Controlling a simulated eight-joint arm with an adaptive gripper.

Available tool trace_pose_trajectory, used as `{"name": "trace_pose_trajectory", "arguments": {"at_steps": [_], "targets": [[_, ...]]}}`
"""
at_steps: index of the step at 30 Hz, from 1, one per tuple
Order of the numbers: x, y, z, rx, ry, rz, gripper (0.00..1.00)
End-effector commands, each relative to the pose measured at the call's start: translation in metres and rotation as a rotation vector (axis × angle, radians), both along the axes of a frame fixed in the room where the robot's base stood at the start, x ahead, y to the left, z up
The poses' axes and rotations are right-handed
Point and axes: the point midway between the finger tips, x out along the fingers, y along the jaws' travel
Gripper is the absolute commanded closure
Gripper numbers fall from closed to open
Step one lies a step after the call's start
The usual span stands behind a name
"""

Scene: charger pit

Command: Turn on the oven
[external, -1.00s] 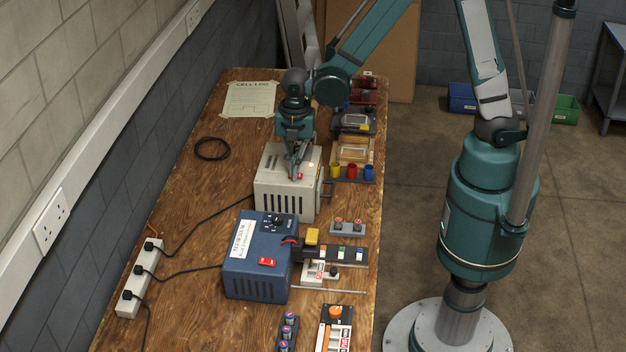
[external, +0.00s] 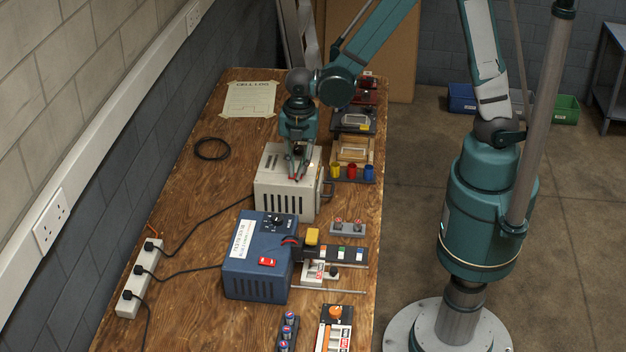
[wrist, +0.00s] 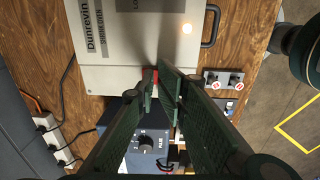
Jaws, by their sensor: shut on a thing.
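The oven is a white box (external: 268,192) with dark vent slots on its front and a handle at its right. In the wrist view its top (wrist: 108,72) reads "Dunrevin" and "Shrink Oven". A round lamp (wrist: 187,28) on the top glows warm white. My gripper (external: 298,178) points down at the oven's front top edge. Its dark green fingers (wrist: 155,82) are shut on the small red switch (wrist: 154,76), which they mostly hide.
A blue box (external: 240,275) with a dial and red switch stands in front of the oven. A grey block with two red-marked knobs (external: 347,228) sits to the right. Coloured cups (external: 352,172) stand right of the handle. A white power strip (external: 140,277) lies left with black cables.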

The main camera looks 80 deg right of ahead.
Motion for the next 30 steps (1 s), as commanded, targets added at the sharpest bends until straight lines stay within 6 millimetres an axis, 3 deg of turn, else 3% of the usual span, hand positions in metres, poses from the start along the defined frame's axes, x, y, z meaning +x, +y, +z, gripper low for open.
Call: {"name": "trace_pose_trajectory", "arguments": {"at_steps": [1, 11, 30], "targets": [[-0.009, 0.0, -0.005, 0.0, 0.011, 0.0, 1.0], [-0.003, 0.0, 0.017, 0.0, 0.006, 0.0, 1.0], [0.014, 0.0, 0.103, 0.0, -0.001, 0.0, 1.0]]}}
